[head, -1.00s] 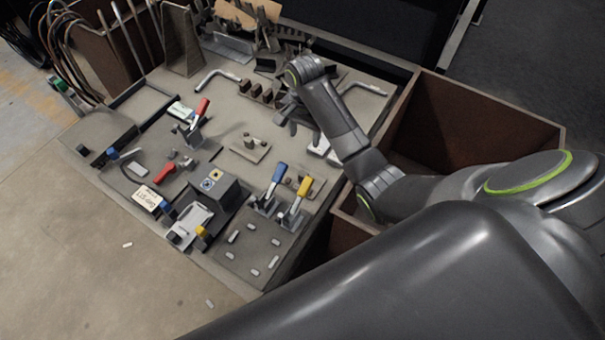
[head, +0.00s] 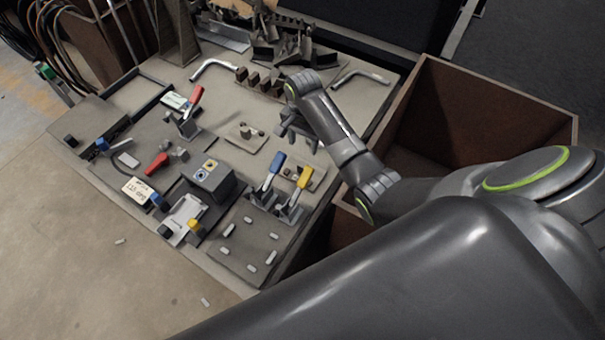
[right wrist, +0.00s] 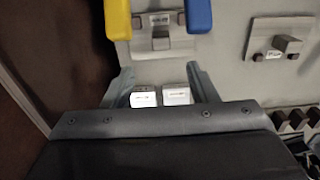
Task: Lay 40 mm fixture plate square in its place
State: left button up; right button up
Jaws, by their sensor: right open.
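Two small plates with upright grips and labels could be the 40 mm fixture plate; I cannot read the sizes. One plate (head: 246,136) lies on the bench left of my right gripper and shows in the right wrist view (right wrist: 262,45). The other plate (head: 316,176) lies behind the blue and yellow clamp handles, and shows between those handles in the right wrist view (right wrist: 150,46). My right gripper (head: 299,140) is above the bench, open, with nothing gripped. In the right wrist view its fingers (right wrist: 162,82) stand apart, with two white-labelled blocks (right wrist: 176,97) seen between them. My left gripper is out of view.
A blue-handled clamp (head: 273,170) and a yellow-handled clamp (head: 300,182) stand upright near the gripper. A grey block (head: 214,182) and a red-handled clamp (head: 193,106) are farther left. A brown bin (head: 480,110) is at the right. Dark blocks stand in a row behind.

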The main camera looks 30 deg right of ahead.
jog(key=b, duration=0.1)
send_over(303, 165)
notch_tip(303, 165, down, 5)
jog(key=shift+r, duration=0.15)
notch_tip(303, 165, down, 5)
jog(key=b, duration=0.3)
jog(key=shift+f, duration=0.3)
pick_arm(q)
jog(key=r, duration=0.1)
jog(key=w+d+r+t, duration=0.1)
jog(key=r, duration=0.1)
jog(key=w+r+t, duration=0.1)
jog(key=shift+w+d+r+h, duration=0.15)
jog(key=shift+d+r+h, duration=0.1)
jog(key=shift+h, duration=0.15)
pick_arm(e)
grip_shut()
jog(key=shift+r, duration=0.1)
